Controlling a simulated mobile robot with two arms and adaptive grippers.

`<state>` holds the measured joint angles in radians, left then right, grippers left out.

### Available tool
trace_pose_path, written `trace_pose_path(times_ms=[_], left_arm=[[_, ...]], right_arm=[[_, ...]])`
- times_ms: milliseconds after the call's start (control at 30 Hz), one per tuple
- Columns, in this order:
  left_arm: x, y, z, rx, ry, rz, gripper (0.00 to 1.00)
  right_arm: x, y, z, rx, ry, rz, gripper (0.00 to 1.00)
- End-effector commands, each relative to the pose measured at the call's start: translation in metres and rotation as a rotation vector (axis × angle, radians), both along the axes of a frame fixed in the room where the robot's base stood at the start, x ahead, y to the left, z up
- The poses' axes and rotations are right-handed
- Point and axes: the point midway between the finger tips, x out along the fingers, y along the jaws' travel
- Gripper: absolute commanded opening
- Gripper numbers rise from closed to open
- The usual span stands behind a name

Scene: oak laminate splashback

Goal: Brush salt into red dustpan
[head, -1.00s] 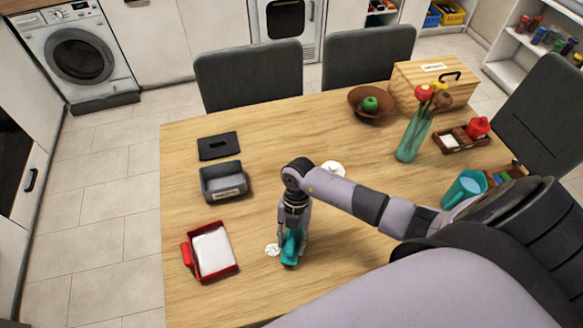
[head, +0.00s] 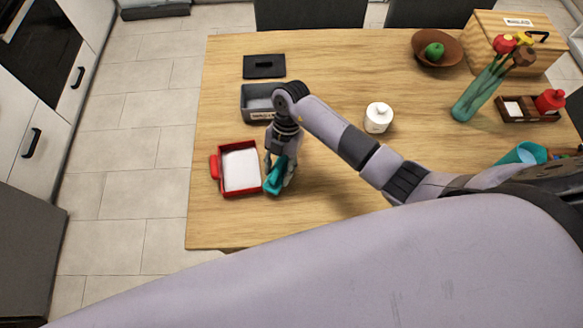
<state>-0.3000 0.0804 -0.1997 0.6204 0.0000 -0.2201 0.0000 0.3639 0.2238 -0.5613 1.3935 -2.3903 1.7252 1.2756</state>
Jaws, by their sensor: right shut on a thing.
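The red dustpan (head: 241,191) lies near the table's left edge, its red handle pointing left. Its inside looks white; I cannot tell whether that is salt or the pan's lining. My right gripper (head: 277,177) is shut on a teal brush (head: 272,183), held at the dustpan's right edge. No separate salt pile shows on the table; the brush and gripper may hide some. A white shaker-like jar (head: 378,118) stands upright right of the gripper. My left gripper is not in view.
A grey bin (head: 256,97) with a label stands behind the dustpan, and a dark lid (head: 264,66) lies behind it. A bowl with a green apple (head: 434,52), a teal vase (head: 474,100), a wooden box (head: 510,45) and a condiment tray (head: 517,110) stand far right. The front left table is clear.

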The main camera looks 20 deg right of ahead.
Motion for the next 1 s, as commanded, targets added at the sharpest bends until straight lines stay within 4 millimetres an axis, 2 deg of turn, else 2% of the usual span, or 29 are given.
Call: trace_pose_path(times_ms=[367,500,700,1000], left_arm=[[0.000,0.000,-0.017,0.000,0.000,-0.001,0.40],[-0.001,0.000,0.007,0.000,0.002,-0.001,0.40],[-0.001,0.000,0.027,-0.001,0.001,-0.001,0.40],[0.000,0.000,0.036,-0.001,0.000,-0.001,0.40]], right_arm=[[0.021,0.042,-0.002,0.003,-0.001,0.001,0.08],[0.019,0.039,0.022,-0.001,0.000,-0.001,0.08],[0.017,0.035,0.039,0.000,0.000,-0.002,0.08],[0.016,0.033,0.048,0.001,0.000,-0.001,0.08]])
